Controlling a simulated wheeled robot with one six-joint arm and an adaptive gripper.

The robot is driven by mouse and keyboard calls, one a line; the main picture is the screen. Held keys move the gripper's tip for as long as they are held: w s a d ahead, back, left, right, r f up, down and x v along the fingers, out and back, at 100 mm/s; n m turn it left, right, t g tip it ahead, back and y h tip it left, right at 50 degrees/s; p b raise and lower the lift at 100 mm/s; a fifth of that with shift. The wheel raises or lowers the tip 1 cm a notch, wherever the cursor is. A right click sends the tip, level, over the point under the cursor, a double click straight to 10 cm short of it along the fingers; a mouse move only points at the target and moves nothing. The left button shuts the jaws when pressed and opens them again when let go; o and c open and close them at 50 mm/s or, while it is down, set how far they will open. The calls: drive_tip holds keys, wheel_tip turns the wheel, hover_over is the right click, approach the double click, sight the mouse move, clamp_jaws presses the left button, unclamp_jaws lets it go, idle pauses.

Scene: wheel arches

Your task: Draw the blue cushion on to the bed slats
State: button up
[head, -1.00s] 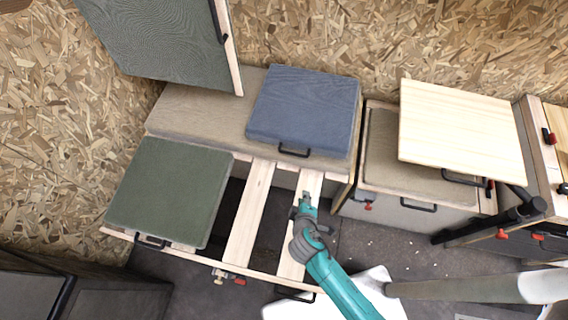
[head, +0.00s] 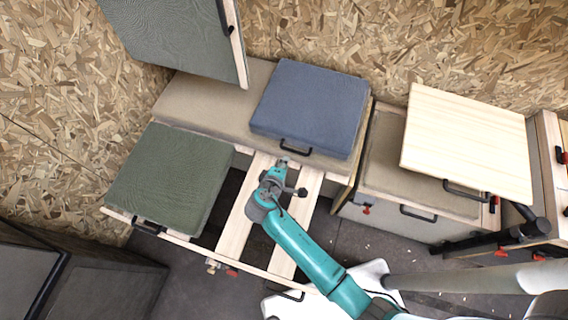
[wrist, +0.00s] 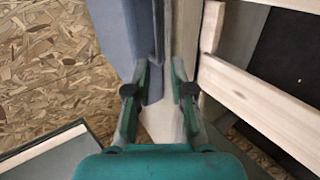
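The blue cushion (head: 312,105) lies on the beige bench at the back in the head view, its black handle (head: 296,149) on its front edge. The pale wooden bed slats (head: 236,228) run forward from the bench to a front rail, with open gaps between them. My gripper (head: 282,161) is just in front of the cushion, above the slats' back end and close to the handle's left end. In the wrist view my gripper (wrist: 160,75) has its fingers apart, with the blue cushion (wrist: 112,28) at upper left. I cannot tell whether the handle is between the fingers.
A green cushion (head: 170,178) lies at the left end of the slatted frame. A green panel (head: 180,35) stands open at the upper left. A light wooden board (head: 465,140) is raised over the cabinet on the right. The slats in front of the blue cushion are bare.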

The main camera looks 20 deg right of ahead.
sight(292, 151)
drive_tip(key=x, duration=1)
drive_tip(key=shift+w+d+f, duration=0.2)
drive_tip(key=shift+w+f, duration=0.05)
drive_tip(key=shift+w, duration=0.05)
clamp_jaws()
